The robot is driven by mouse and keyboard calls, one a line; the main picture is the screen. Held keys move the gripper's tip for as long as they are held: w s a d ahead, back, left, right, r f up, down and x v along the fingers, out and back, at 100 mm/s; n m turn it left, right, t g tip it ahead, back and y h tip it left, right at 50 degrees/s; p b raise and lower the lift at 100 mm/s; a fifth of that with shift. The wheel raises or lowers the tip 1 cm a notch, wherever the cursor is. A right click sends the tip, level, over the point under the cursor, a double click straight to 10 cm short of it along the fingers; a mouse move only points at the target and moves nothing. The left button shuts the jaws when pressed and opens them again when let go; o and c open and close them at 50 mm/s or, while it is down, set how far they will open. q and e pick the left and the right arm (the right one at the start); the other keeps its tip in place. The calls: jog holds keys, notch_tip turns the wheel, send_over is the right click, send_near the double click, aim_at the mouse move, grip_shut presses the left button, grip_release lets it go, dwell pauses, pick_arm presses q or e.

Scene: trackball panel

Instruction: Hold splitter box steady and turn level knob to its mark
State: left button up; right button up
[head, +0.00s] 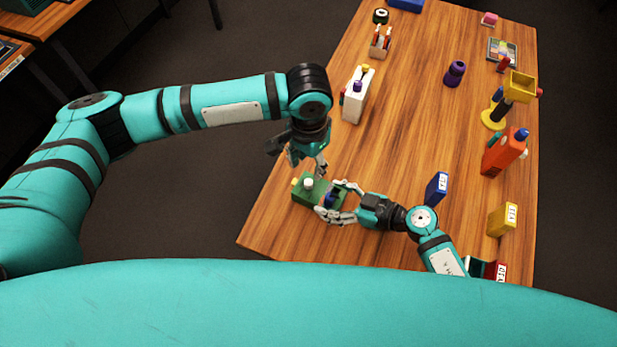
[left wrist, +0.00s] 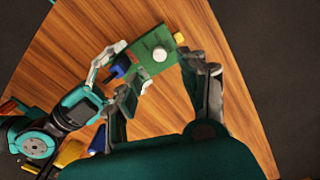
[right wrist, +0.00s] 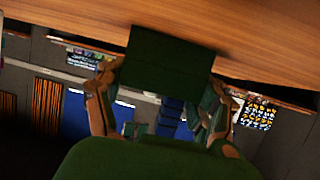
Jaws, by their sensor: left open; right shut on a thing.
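The green splitter box (head: 312,196) sits near the table's left edge. It has a white knob (head: 308,183) on top, a yellow piece on its left side and a blue piece on its right. The box also shows in the left wrist view (left wrist: 150,44), with its white knob (left wrist: 159,54). My right gripper (head: 336,200) is shut on the box from the right; in the right wrist view the box's dark green face (right wrist: 165,60) lies between its fingers. My left gripper (head: 318,170) is open, pointing down just above the box, apart from the knob. No mark can be made out.
A blue block (head: 436,188) and a yellow block (head: 502,219) stand to the right of my right gripper. An orange-red box (head: 504,152), a yellow stand (head: 494,116), a purple object (head: 454,74) and a white box (head: 356,95) stand farther off. The middle of the table (head: 400,140) is clear.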

aim_at(309, 182)
pick_arm(q)
notch_tip(309, 182, down, 8)
jog(key=shift+f, duration=0.1)
dwell(0.4)
grip_shut()
